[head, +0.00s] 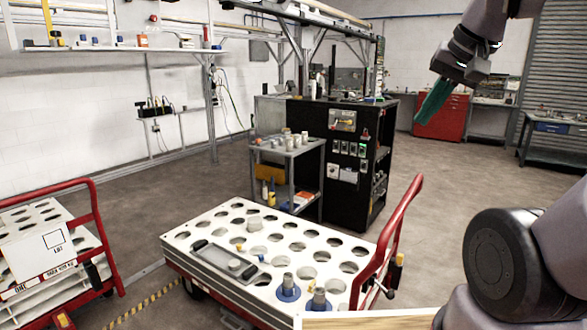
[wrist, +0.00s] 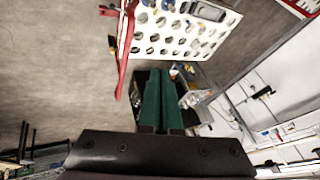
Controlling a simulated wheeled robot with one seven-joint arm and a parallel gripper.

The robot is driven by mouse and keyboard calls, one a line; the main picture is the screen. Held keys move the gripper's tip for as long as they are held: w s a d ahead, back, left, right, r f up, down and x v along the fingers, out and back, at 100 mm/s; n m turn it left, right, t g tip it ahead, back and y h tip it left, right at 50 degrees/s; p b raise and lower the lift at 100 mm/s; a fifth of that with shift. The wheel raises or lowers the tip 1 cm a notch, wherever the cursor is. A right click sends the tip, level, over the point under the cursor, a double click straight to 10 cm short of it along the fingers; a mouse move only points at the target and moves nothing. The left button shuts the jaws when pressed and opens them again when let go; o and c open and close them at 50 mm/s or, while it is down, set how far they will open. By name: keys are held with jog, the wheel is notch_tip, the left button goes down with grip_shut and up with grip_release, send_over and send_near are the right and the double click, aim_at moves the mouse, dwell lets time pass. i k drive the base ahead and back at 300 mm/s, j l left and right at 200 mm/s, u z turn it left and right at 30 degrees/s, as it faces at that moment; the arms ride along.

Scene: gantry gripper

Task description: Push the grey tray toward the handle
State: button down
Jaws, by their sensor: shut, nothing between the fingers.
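The grey tray (head: 214,257) is a shallow rectangle with a black grip at each end. It lies on the white, holed top of a cart (head: 207,228), near its front left side. The cart's red handle (head: 400,225) rises at its right end. In the wrist view the tray (wrist: 207,11) is at the top edge and the red handle (wrist: 124,60) is to its left. My gripper (head: 422,116) has green fingers, shut and empty. It is high in the air beyond the cart's handle, well apart from the tray. The fingers (wrist: 163,72) also show in the wrist view.
Blue-based cylinders (head: 289,290) stand on the cart between the tray and the handle, near the front edge. A second red-railed cart (head: 95,215) is at the left. A grey shelf trolley (head: 290,165) and a black cabinet (head: 345,190) stand behind. Open floor lies at the right.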

aim_at(218, 257)
jog(key=i+j+u, duration=0.2)
jog(key=i+j, duration=0.5)
jog(key=j, duration=0.3)
jog(key=i+j+u, duration=0.15)
jog(key=i+j, duration=0.65)
jog(key=j, duration=0.15)
